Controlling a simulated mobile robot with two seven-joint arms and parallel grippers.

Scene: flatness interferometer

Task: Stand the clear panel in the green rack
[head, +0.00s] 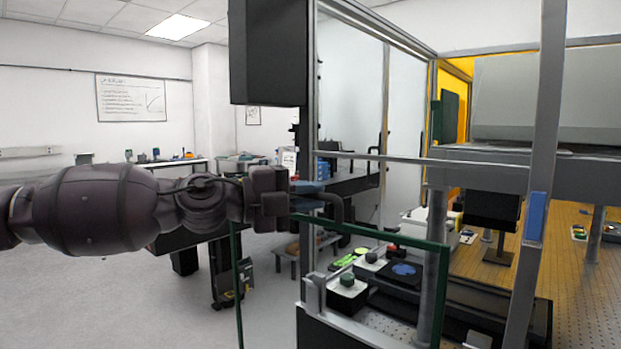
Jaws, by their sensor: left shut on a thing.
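The clear panel (385,233) is a see-through sheet with dark green edges, standing upright in the air in the middle of the head view. Its lower edge runs out of the picture at the bottom. My left gripper (300,200) reaches in from the left and is shut on the panel at its top edge. The room and bench show through the panel. My right gripper is not in view. I cannot make out a green rack in this view.
A metal-framed enclosure (550,120) stands close on the right, with a post near the panel. Behind the panel are a green-knobbed device (347,281) and a dark stage with a blue disc (403,269). The floor at left is open.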

